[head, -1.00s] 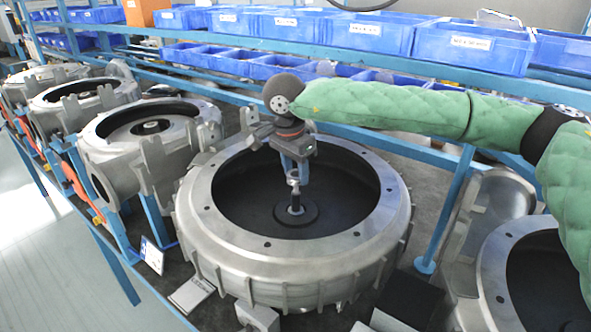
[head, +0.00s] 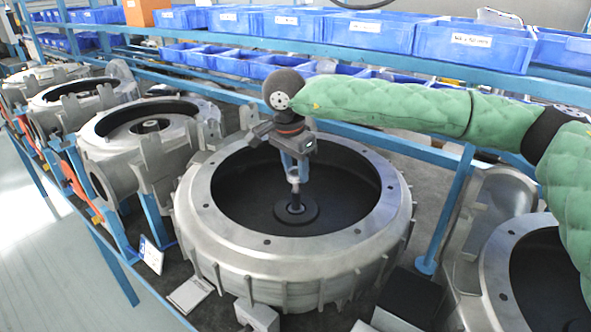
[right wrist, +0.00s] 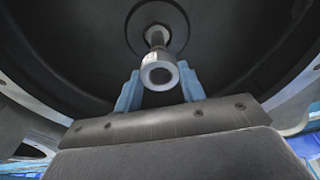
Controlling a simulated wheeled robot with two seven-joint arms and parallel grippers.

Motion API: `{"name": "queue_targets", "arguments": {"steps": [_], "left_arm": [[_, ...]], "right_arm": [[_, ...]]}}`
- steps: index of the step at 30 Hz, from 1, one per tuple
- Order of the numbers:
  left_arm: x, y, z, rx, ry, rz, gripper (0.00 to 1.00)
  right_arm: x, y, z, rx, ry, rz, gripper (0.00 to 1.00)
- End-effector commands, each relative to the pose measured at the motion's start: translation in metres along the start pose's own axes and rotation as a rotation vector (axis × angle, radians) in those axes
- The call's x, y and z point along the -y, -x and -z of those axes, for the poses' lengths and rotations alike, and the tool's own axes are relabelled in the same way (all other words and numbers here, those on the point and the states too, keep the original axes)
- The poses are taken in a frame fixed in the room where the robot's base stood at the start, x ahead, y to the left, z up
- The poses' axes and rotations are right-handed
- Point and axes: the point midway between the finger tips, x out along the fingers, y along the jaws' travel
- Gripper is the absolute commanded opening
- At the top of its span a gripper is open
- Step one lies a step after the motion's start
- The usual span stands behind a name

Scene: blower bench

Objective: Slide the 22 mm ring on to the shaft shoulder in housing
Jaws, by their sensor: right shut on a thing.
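The housing (head: 200,215) is a large grey metal casing with a wide round opening and a dark inside. A short shaft (head: 296,204) stands upright on a dark round hub at its middle; it also shows in the right wrist view (right wrist: 155,37). My right gripper (head: 294,176) hangs down into the opening above the shaft, its blue fingers shut on a small silver ring (right wrist: 158,74). In the right wrist view the ring lines up closely with the shaft end. I cannot tell whether the shaft tip is inside the ring. My left gripper is not in view.
More housings stand to the left (head: 150,130) and at the right edge (head: 490,270). Blue bins (head: 372,32) line the shelf behind. A blue frame post (head: 447,210) stands right of the housing. Small blocks (head: 257,315) lie at its front.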

Motion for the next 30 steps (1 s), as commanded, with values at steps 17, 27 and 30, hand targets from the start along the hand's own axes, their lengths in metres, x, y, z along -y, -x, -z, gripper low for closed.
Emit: {"name": "queue_targets", "arguments": {"steps": [17,27,30], "left_arm": [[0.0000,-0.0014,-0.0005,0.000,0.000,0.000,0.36],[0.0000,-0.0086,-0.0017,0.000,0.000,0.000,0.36],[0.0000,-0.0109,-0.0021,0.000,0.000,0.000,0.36]], "right_arm": [[-0.0001,0.0001,0.0000,0.000,0.000,0.000,0.09],[0.0000,-0.0011,-0.0002,0.000,0.000,0.000,0.09],[-0.0001,-0.0011,-0.0002,0.000,0.000,0.000,0.09]]}}
